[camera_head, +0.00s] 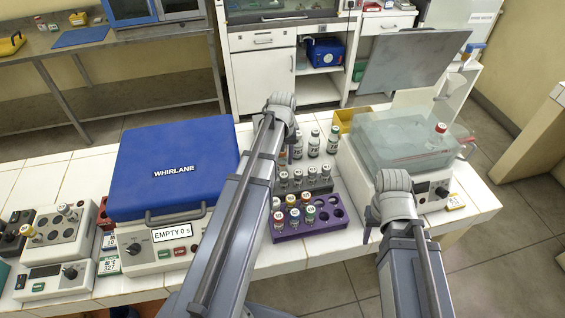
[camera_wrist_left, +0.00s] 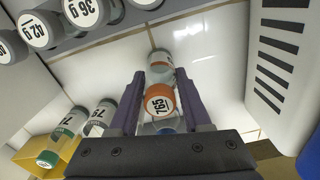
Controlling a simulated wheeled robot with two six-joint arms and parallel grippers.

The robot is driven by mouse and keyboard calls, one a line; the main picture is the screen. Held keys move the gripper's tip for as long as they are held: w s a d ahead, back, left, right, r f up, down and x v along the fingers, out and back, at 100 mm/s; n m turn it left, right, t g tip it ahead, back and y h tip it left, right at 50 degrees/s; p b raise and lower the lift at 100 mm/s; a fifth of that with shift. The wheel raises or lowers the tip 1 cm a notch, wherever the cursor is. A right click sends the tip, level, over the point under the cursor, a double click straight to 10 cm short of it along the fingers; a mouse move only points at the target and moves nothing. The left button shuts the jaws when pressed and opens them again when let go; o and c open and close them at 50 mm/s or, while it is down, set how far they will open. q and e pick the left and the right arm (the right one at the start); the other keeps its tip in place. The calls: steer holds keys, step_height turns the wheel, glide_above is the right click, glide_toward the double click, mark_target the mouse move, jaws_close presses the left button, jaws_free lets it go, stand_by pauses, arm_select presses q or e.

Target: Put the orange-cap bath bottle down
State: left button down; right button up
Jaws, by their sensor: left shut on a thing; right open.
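The orange-cap bottle (camera_wrist_left: 160,100), its cap marked 765, is between the fingers of my left gripper (camera_wrist_left: 161,76) in the left wrist view. The gripper is shut on it, over white tiled worktop. I cannot tell whether its base touches the tiles. In the head view my left arm hides most of this gripper and the bottle. Another clear piece with some orange (camera_wrist_left: 160,62) shows just beyond the cap; I cannot tell whether it is a separate bottle. My right gripper (camera_head: 370,216) is open and empty, in front of the water bath (camera_head: 398,142).
The blue-lidded centrifuge (camera_head: 170,170) stands left; its vented side (camera_wrist_left: 282,50) is near the bottle. Several bottles (camera_head: 314,144) stand behind the grey rack (camera_head: 322,186) and purple rack (camera_head: 290,228). A yellow tray (camera_wrist_left: 62,152) lies beyond two bottles (camera_wrist_left: 100,117).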

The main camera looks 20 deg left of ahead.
arm_select(q)
steer(key=shift+r, duration=0.1)
steer(key=shift+f, duration=0.3)
steer(key=shift+c, duration=1.8)
jaws_free()
steer(key=shift+r, duration=0.15)
step_height(320, 180, up, 12)
steer(key=p, duration=1.2)
steer(key=shift+r, duration=0.2)
steer(key=s+d+m, duration=0.4)
steer(key=s+d, duration=0.4)
steer(key=d, duration=0.3)
steer(key=s+d+m+y, duration=0.1)
steer(key=s+d+m, duration=0.4)
steer(key=d, duration=0.6)
steer(key=s, duration=0.2)
steer(key=shift+s+d, duration=0.2)
steer(key=shift+s, duration=0.15)
